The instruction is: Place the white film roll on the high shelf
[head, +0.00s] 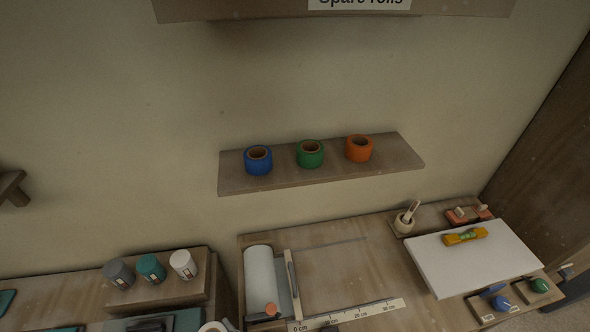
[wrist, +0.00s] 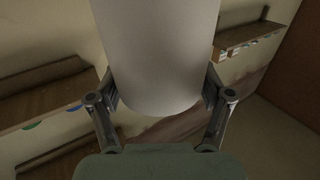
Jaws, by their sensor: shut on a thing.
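The white film roll (wrist: 160,50) fills the upper middle of the wrist view as a smooth, pale cylinder. My gripper (wrist: 160,86) has a finger on each side of it and is shut on it. The roll's upper end is cut off by the frame edge. In the head view neither my gripper nor the held roll can be made out. The high shelf (head: 240,10) is a brown board at the top of the head view, with a "Spare rolls" label (head: 358,3); its upper surface is out of frame.
A lower wall shelf (head: 400,178) holds blue (head: 258,160), green (head: 310,154) and orange (head: 359,149) tape rolls. Below it, a workbench (head: 350,275) carries another white roll (head: 260,275), a ruler (head: 350,314) and a white board (head: 475,265). Bare wall lies between the two shelves.

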